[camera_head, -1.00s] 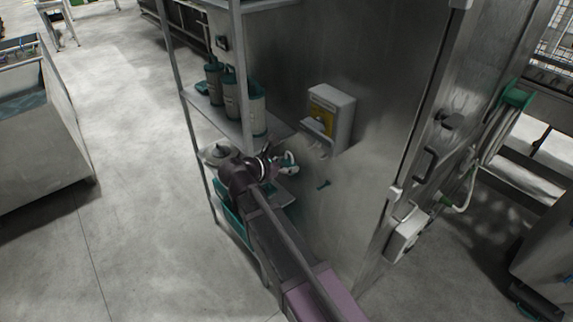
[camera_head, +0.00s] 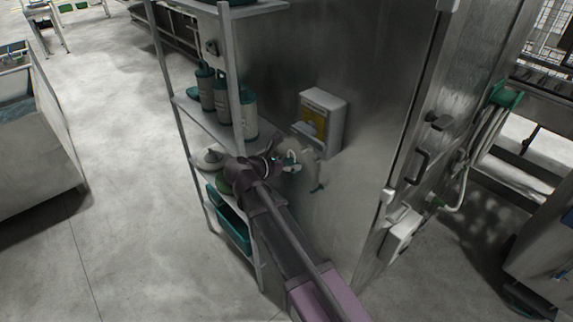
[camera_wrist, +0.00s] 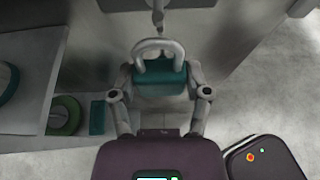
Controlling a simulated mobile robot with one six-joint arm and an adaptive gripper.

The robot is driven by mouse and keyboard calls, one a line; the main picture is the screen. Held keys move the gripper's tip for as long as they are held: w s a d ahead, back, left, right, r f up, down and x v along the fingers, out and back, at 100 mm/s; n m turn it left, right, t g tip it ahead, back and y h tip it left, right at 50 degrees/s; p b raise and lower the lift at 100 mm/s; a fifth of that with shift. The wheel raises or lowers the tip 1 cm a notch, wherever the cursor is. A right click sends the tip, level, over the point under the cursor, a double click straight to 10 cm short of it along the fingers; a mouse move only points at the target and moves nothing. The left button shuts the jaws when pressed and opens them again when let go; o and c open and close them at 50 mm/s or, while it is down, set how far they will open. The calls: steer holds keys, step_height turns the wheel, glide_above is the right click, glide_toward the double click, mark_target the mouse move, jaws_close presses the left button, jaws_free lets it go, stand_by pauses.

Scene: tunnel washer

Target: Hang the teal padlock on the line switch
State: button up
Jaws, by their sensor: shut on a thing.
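The teal padlock (camera_wrist: 161,80) is between the fingers of my gripper (camera_wrist: 160,92) in the wrist view, with its pale shackle pointing up and away from the palm. In the head view, my gripper (camera_head: 280,163) is shut on the padlock at the panel, just below and left of the line switch (camera_head: 321,120). The switch is a grey box with a yellow plate on the steel wall. In the wrist view, a small grey fitting (camera_wrist: 158,14) is just beyond the shackle. Whether the shackle touches it, I cannot tell.
A shelf rack (camera_head: 209,124) with several teal-and-grey canisters stands left of the panel. A teal bin (camera_head: 233,228) sits low on it.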

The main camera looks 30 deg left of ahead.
steer(key=shift+r+b+x, duration=0.15)
steer(key=shift+b+x, duration=0.2)
steer(key=shift+x, duration=1)
steer(key=shift+r+b+x, duration=0.15)
steer(key=shift+b+x, duration=0.15)
steer(key=shift+x, duration=1.1)
steer(key=shift+w+d, duration=0.1)
steer(key=shift+w, duration=0.1)
steer(key=o, duration=1.3)
steer(key=shift+c, duration=0.2)
